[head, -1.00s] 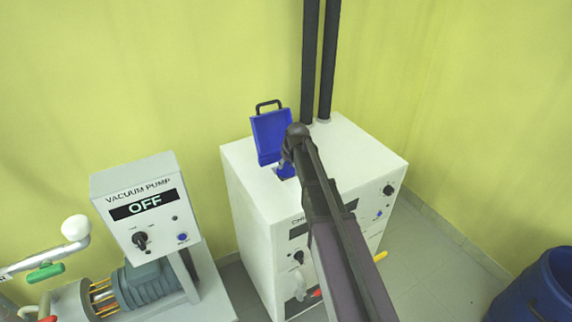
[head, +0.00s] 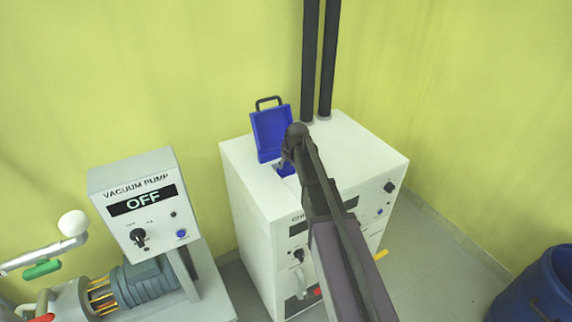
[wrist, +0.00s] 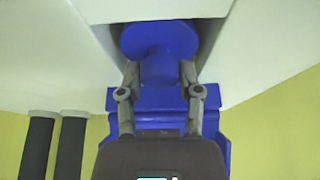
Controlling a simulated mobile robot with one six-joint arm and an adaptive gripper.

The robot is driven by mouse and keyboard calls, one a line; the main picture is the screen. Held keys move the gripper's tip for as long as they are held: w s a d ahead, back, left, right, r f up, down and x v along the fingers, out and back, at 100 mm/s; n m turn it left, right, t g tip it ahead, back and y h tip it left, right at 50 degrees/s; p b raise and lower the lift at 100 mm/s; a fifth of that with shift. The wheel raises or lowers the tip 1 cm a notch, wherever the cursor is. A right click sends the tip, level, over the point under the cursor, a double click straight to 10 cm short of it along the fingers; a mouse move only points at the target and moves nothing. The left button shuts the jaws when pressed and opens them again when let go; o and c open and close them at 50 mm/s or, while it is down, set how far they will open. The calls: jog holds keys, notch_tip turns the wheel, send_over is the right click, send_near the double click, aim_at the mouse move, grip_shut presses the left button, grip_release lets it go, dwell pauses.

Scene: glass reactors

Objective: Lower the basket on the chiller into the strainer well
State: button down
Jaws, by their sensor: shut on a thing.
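The white chiller (head: 252,170) stands in the middle of the head view, with a blue lid (head: 271,133) raised at the back of its top. My gripper (head: 288,158) is over the top opening in front of this lid. In the wrist view my gripper (wrist: 160,76) is shut on the blue basket (wrist: 159,38), with one finger on each side of its narrow part. The basket's round end sits at the rectangular opening of the strainer well (wrist: 212,35). My arm hides much of the basket in the head view, and its depth in the well is hard to tell.
Two dark vertical pipes (head: 318,60) rise from the chiller's back, close to the arm. A vacuum pump panel (head: 142,205) reading OFF stands at left. A blue drum (head: 540,290) stands at lower right. Floor is free right of the chiller.

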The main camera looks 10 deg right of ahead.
jog(key=shift+c, duration=1)
grip_release()
jog(key=shift+r, duration=0.2)
notch_tip(320, 180, up, 13)
jog(key=p, duration=1.3)
jog(key=shift+r+p, duration=0.15)
jog(key=shift+p, duration=0.15)
jog(key=s+f+m+g+b, duration=0.1)
jog(key=s+f+g, duration=0.1)
jog(key=s, duration=1.2)
jog(key=s+f+m+g+h+b, duration=0.1)
jog(key=s+f+m+g+b, duration=0.1)
jog(key=s, duration=1.3)
jog(key=shift+f+m, duration=0.2)
jog(key=shift+m, duration=0.1)
